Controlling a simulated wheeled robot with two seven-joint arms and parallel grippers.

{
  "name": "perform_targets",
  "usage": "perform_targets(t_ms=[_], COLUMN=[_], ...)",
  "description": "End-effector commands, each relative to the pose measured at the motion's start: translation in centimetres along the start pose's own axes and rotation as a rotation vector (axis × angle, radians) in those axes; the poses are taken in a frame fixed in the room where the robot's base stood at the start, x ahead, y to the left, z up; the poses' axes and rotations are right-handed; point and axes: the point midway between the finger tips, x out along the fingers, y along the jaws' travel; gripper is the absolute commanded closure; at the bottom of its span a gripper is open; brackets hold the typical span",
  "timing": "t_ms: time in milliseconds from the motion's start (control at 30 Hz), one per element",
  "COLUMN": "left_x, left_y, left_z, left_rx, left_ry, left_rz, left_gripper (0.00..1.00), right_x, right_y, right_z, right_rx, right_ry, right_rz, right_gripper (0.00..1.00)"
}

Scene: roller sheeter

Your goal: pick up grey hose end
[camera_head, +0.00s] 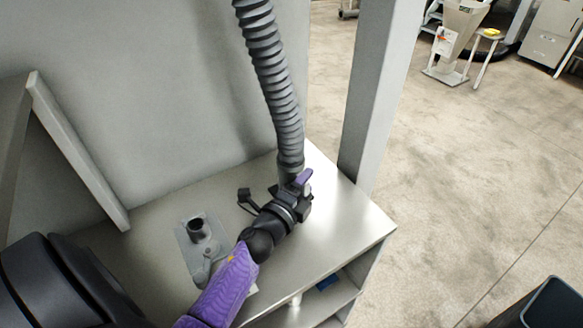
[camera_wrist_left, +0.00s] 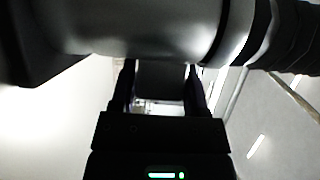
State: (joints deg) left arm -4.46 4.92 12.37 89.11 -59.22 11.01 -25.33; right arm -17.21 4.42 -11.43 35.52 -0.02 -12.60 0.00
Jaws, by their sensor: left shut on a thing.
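The grey ribbed hose (camera_head: 272,75) hangs from the top of the head view down to the metal bench. Its smooth grey end (camera_head: 290,164) is at my left gripper (camera_head: 300,183), low over the bench top. In the left wrist view the hose end (camera_wrist_left: 150,30) spans the top of the picture, right in front of the fingers (camera_wrist_left: 160,85). The gripper and wrist hide part of the hose end's lower edge. My right gripper is not in view.
A grey plate with a short dark upright pipe (camera_head: 199,229) sits on the metal bench top (camera_head: 352,222), left of my arm. A grey post (camera_head: 375,100) stands right of the hose. A slanted grey panel (camera_head: 75,150) stands at left. Open shelves lie below the bench.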

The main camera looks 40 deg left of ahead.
Motion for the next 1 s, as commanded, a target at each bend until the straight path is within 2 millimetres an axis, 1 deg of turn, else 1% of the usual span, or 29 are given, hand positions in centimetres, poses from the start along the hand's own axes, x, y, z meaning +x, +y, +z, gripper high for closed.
perform_targets(t_ms=[233, 333, 467, 600, 700, 733, 833, 1000], left_x=[0.0, 0.0, 0.0, 0.0, 0.0, 0.0, 0.0, 0.0], left_y=[-0.1, -0.7, -3.0, -6.7, -9.2, -9.7, -10.5, -10.1], left_z=[0.0, 0.0, 0.0, 0.0, 0.0, 0.0, 0.0, 0.0], left_rx=[0.001, 0.001, 0.001, 0.001, 0.000, 0.000, 0.001, 0.001], left_ry=[0.000, 0.000, 0.000, 0.001, 0.001, 0.001, 0.000, 0.000], left_rz=[-0.001, -0.001, -0.002, -0.003, -0.003, -0.003, -0.002, -0.001], left_gripper=[1.00, 1.00, 1.00, 1.00, 1.00, 1.00, 1.00, 1.00], right_x=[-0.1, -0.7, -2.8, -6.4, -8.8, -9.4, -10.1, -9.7], right_y=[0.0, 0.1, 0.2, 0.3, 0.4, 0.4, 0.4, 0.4], right_z=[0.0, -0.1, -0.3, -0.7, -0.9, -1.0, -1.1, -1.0], right_rx=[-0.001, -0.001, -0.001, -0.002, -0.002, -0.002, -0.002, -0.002], right_ry=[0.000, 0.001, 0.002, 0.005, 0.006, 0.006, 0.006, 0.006], right_rz=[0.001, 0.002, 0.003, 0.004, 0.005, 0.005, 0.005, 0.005], right_gripper=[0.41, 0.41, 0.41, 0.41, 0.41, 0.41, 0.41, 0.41])
